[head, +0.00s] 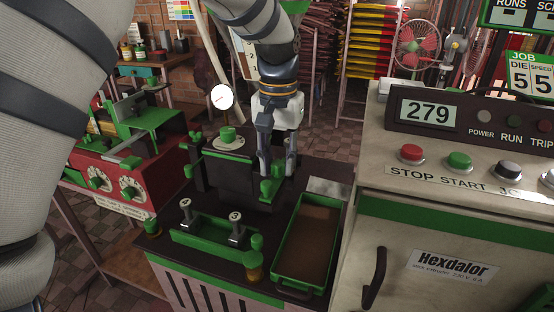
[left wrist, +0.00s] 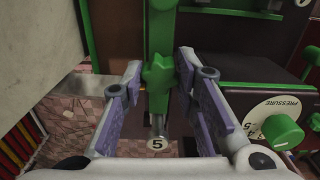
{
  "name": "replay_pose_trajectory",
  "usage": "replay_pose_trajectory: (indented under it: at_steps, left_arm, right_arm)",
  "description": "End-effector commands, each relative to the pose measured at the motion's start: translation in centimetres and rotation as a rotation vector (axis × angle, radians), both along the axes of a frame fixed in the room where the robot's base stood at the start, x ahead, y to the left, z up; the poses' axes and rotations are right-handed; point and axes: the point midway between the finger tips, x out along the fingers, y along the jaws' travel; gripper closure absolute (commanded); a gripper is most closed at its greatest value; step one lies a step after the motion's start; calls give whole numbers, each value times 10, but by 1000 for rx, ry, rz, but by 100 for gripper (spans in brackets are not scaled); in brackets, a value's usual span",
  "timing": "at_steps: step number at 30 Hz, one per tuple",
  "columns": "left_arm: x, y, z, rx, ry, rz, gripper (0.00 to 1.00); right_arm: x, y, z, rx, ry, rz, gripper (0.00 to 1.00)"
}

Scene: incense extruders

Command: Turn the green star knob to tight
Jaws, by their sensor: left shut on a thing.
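The green star knob (head: 271,187) is on the right side of the dark press block (head: 235,178) in the head view. In the left wrist view the star knob (left wrist: 158,73) lies between my fingers, beside a green upright bar. My left gripper (head: 277,168) comes down from above and is shut on the star knob. Its two purple-grey fingers (left wrist: 160,98) flank the knob in the wrist view. A metal rod with a round end marked 5 (left wrist: 157,143) shows below the knob. My right gripper is not in view.
A round PRESSURE dial (left wrist: 265,115) with a green knob sits beside the gripper. A green rack (head: 208,238) with numbered pieces and a green-rimmed tray (head: 278,277) stand in front. A control cabinet (head: 430,215) reading 279 stands close on the right.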

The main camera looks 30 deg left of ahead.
Motion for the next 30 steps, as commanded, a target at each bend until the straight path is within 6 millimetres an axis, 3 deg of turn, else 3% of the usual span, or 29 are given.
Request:
replay_pose_trajectory:
  at_steps: [18, 30]
  left_arm:
    - [1, 0, 0, 0, -2, -524, 100]
    - [1, 0, 0, 0, -2, -768, 100]
  right_arm:
    - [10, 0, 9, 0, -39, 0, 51]
    - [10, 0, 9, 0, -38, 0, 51]
